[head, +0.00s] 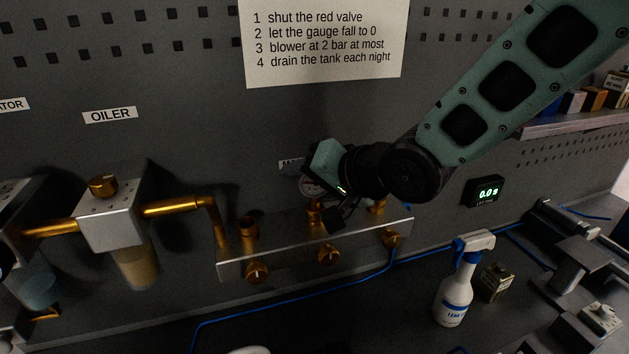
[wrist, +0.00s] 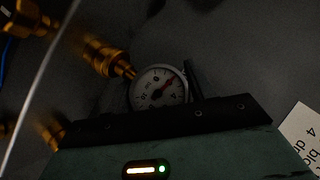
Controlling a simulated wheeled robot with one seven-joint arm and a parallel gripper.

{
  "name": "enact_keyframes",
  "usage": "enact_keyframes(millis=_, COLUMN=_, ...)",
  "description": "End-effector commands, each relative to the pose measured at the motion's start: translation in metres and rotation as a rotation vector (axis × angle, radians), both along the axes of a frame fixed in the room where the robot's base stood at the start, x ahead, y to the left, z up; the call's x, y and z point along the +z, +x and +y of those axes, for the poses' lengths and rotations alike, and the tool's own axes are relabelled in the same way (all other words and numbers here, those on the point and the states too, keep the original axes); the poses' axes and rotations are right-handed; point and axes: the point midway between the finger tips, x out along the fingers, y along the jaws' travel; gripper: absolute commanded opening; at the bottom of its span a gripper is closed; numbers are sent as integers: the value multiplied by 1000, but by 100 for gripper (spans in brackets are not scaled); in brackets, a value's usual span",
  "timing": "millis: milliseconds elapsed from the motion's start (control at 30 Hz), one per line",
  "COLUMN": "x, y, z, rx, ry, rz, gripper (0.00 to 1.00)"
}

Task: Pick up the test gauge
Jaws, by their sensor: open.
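The test gauge (wrist: 158,88), a small round white dial with a red needle, fills the middle of the wrist view. It is joined to a brass fitting (wrist: 103,57) at its upper left. In the head view a sliver of the gauge (head: 307,188) shows above the manifold, mostly hidden by my gripper (head: 322,196). My gripper is open and close in front of the gauge. In the wrist view a dark finger (wrist: 193,82) stands just right of the dial; the other finger is hard to make out. I cannot tell whether either finger touches the gauge.
The metal manifold (head: 300,252) with brass knobs runs below my gripper. The oiler (head: 112,215) is to its left. A blue hose (head: 300,315) crosses the bench.

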Motion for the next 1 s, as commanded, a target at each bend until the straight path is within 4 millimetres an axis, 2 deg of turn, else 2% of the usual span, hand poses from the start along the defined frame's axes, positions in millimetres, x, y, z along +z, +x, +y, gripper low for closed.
enact_keyframes(millis=367, x=-6, y=7, z=7, rx=0, ry=0, rz=-1, gripper=55)
enact_keyframes(millis=500, x=-6, y=7, z=6, rx=0, ry=0, rz=-1, gripper=22)
enact_keyframes(millis=533, x=-6, y=7, z=6, rx=0, ry=0, rz=-1, gripper=22)
enact_keyframes(millis=567, x=-5, y=7, z=7, rx=0, ry=0, rz=-1, gripper=18)
enact_keyframes(millis=833, x=-4, y=7, z=7, rx=0, ry=0, rz=-1, gripper=18)
enact_keyframes(millis=1000, x=5, y=10, z=10, rx=-1, ry=0, rz=-1, gripper=18)
